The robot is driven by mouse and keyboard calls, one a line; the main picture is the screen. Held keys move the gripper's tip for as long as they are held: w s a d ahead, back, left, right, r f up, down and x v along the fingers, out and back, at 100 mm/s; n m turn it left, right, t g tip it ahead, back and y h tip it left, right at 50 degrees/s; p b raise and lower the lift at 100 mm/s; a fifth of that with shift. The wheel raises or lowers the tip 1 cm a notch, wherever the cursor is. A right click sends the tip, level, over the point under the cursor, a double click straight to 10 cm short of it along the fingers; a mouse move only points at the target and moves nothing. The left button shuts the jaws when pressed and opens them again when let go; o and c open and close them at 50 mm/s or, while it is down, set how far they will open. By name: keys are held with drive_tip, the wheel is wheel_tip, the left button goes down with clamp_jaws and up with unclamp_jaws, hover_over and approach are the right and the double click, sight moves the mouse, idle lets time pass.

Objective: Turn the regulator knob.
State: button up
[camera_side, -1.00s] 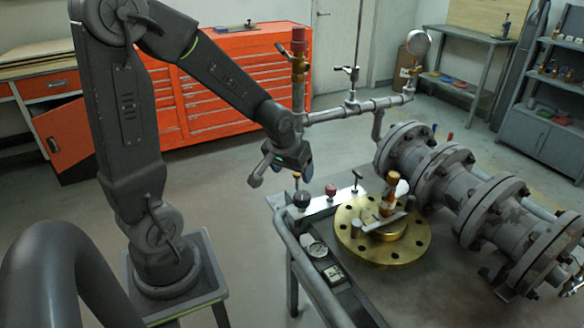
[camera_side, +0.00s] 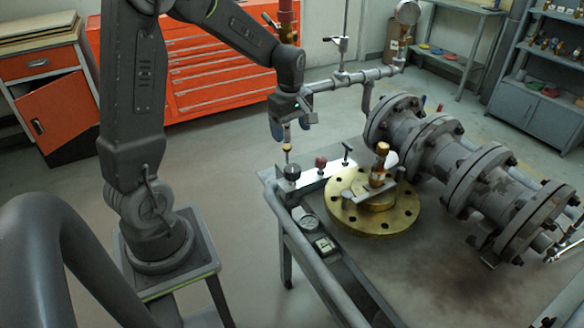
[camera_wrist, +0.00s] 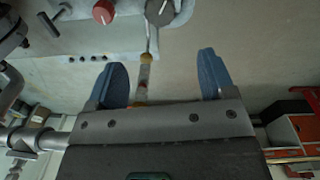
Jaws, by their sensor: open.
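My gripper (camera_side: 291,128) is open above the far left end of the bench's control panel; its two blue fingers also show in the wrist view (camera_wrist: 162,58). A round dark knob (camera_side: 292,172) stands on the panel below the gripper, apart from it; it shows at the top of the wrist view (camera_wrist: 168,8). A slim upright stem with a gold collar (camera_side: 287,148) stands by this knob and rises toward the fingers; in the wrist view the collar (camera_wrist: 146,58) appears between the fingers, and contact cannot be told. A red knob (camera_side: 320,162) stands to the right.
A T-handle (camera_side: 346,150) stands farther right on the panel. A brass flange (camera_side: 345,212) with a valve lies on the bench. Grey flanged pipework (camera_side: 430,140) runs on the right, and a thin pipe (camera_side: 345,79) passes behind the gripper.

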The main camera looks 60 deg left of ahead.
sight(292, 168)
drive_tip(key=shift+n, duration=0.9)
drive_tip(key=f, duration=1.3)
drive_tip(key=shift+w+a+f, duration=0.1)
drive_tip(key=shift+w+f, duration=0.15)
drive_tip(key=shift+f, duration=0.1)
drive_tip(key=shift+c, duration=0.2)
drive_tip(key=c, duration=0.9)
